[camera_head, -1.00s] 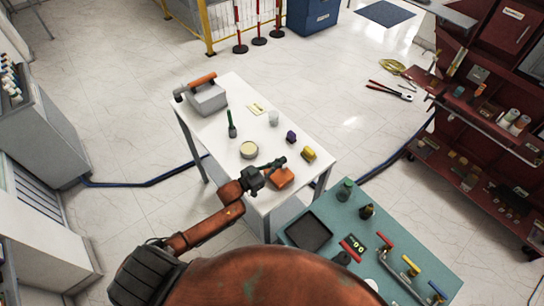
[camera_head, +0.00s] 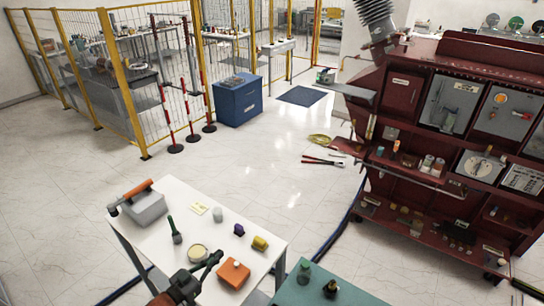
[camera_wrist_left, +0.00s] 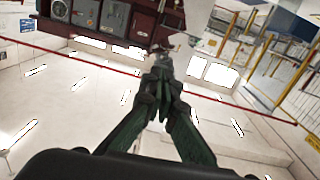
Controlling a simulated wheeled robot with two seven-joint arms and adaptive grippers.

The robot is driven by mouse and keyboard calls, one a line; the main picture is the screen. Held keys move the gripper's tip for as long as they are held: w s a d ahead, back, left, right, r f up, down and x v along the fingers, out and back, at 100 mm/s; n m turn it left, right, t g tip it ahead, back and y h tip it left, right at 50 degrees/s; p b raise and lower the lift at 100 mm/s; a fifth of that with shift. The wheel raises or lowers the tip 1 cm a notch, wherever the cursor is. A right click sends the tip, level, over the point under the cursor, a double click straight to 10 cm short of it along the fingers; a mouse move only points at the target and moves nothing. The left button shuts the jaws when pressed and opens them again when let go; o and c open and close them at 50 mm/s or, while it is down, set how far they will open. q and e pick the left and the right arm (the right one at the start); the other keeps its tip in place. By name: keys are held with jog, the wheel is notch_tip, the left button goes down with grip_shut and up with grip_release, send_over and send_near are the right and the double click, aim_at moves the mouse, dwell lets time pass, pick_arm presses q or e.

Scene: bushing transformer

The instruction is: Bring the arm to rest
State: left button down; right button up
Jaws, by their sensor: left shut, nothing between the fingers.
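My left gripper (camera_head: 212,262) comes in at the bottom of the head view, over the near side of the white table (camera_head: 158,238). In the left wrist view the left gripper (camera_wrist_left: 163,68) has its two dark green fingers together, with nothing held between them. An orange box (camera_head: 234,273) is just right of the gripper and a round cream tin (camera_head: 197,254) just left of it. I cannot tell how high the gripper is above the table. My right gripper is not in view.
A grey case with an orange handle (camera_head: 146,208), a green-handled tool (camera_head: 174,231), a purple item (camera_head: 239,230) and a yellow item (camera_head: 260,243) are on the table. A teal table (camera_head: 310,290) is at right. A dark red cabinet (camera_head: 400,190) stands beyond open floor.

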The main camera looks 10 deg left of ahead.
pick_arm(q)
jog(key=s+a+f+n+g+y, duration=0.4)
jog(key=s+f+y, duration=0.3)
jog(key=s+f, duration=0.4)
jog(key=s+a+f+n+g+y, duration=0.2)
jog(key=s+g, duration=0.6)
jog(key=s, duration=1.3)
notch_tip(320, 180, down, 37)
jog(key=m+g+b, duration=0.1)
jog(key=m+b, duration=0.1)
jog(key=b, duration=0.6)
jog(key=s+f+b, duration=0.3)
jog(key=s+f, duration=0.7)
jog(key=f, duration=0.3)
jog(key=s+d+f+g+b, duration=0.1)
jog(key=s+f+b, duration=0.3)
jog(key=s+f, duration=0.6)
notch_tip(320, 180, down, 4)
jog(key=shift+s+g+h, duration=0.2)
jog(key=shift+g+h, duration=0.1)
